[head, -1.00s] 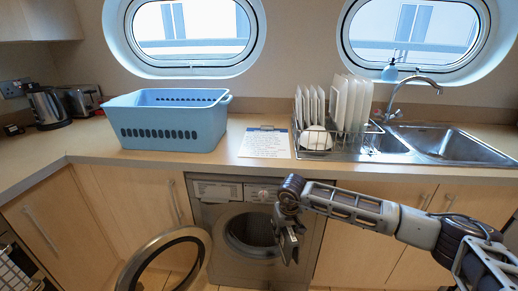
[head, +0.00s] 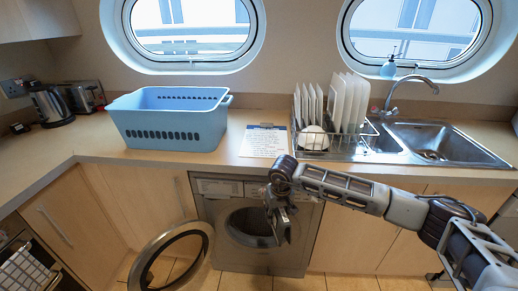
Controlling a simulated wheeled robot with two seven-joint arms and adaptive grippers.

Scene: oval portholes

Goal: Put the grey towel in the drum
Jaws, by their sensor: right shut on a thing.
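The washing machine (head: 303,250) stands under the counter with its round door (head: 206,238) swung open to the left. Its dark drum opening (head: 245,224) faces me. My right gripper (head: 281,230) hangs in front of the opening's right edge, pointing down. It is shut on a small grey thing, which I take to be the grey towel; its outline is hard to tell from the fingers. No other grey towel shows. My left gripper is out of view.
A blue laundry basket (head: 170,138) stands on the counter; its inside looks empty. A dish rack (head: 318,142) with white plates, a sheet of paper (head: 264,142) and a sink (head: 450,145) are to its right. A kettle (head: 50,105) and toaster (head: 86,97) stand left.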

